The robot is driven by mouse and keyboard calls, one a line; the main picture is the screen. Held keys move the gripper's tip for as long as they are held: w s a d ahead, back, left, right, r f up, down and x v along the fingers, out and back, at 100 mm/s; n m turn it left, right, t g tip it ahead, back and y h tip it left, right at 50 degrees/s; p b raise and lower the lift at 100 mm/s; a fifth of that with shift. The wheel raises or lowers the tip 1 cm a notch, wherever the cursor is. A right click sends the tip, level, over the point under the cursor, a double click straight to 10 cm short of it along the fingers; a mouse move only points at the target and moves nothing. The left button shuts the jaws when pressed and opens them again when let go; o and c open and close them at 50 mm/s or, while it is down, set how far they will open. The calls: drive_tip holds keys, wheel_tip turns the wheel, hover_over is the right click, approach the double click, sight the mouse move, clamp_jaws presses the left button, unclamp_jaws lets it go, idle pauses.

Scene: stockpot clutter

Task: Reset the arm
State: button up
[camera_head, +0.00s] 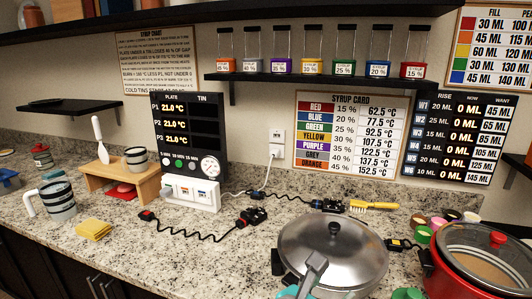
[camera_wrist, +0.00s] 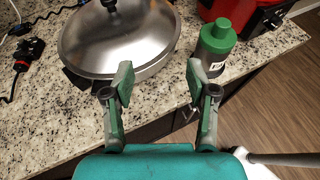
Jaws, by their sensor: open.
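My gripper (camera_wrist: 160,86) is open and empty in the wrist view. Its two grey-green fingers are apart, over the counter's front edge, with nothing between them. In the head view, grey and teal parts of my arm show at the bottom, in front of a steel pan with a domed lid (camera_head: 345,252). That lidded pan also shows in the wrist view (camera_wrist: 120,42), beyond the left finger. A dark bottle with a green cap (camera_wrist: 215,47) stands beyond the right finger, apart from it.
A red pot with a glass lid (camera_head: 435,280) stands at the right. A yellow brush (camera_head: 373,206), cables and black connectors lie behind the pan. A striped mug (camera_head: 58,201), yellow sponge (camera_head: 94,229) and wooden stand (camera_head: 143,183) are at left. The granite counter (camera_head: 180,262) is clear front left.

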drive_tip(key=d+f+m+t+y, duration=0.2)
drive_tip(key=d+f+t+y, duration=0.15)
drive_tip(key=f, duration=0.95)
drive_tip(key=s+d+f+m+y, duration=0.25)
drive_tip(key=s+f+m, duration=0.25)
drive_tip(key=s+f, duration=0.45)
drive_tip(key=s+f+m+y, duration=0.45)
drive_tip(key=s+m, duration=0.35)
drive_tip(key=s, duration=0.4)
drive_tip(key=s+d+r+m+t+h, duration=0.1)
drive_tip(key=s+r+m, duration=0.2)
drive_tip(key=s+m, duration=0.9)
drive_tip(key=shift+s+d+r, duration=0.25)
drive_tip(key=shift+s+r, duration=0.05)
drive_tip(key=shift+s, duration=0.35)
